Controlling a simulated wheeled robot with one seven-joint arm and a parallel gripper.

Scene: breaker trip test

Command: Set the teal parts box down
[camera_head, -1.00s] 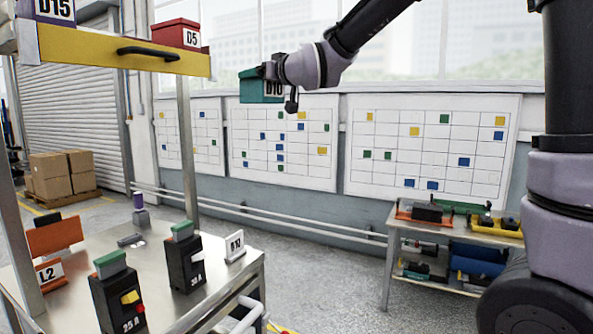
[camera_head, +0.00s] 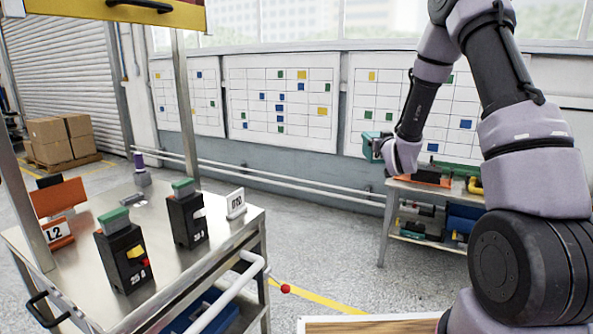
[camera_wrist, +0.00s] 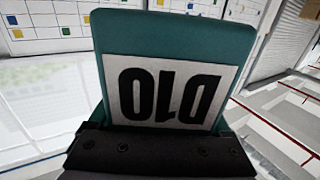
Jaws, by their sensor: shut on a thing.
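The teal parts box (camera_head: 371,146) is held in the air by my gripper (camera_head: 383,147), right of centre in the head view, in front of the wall boards. In the wrist view the teal box (camera_wrist: 175,38) fills the middle. Its white label (camera_wrist: 168,94) reads D10 upside down. The dark jaws (camera_wrist: 155,152) of my gripper are shut on the near edge of the box. No surface touches the box from below in the wrist view.
A metal trolley (camera_head: 150,225) at left carries two black breakers (camera_head: 123,255), an L2 sign (camera_head: 57,233) and a small numbered sign (camera_head: 236,204). A bench (camera_head: 395,185) with tools stands behind my arm. A wooden-edged surface (camera_head: 375,325) shows at the bottom. Grey floor lies between.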

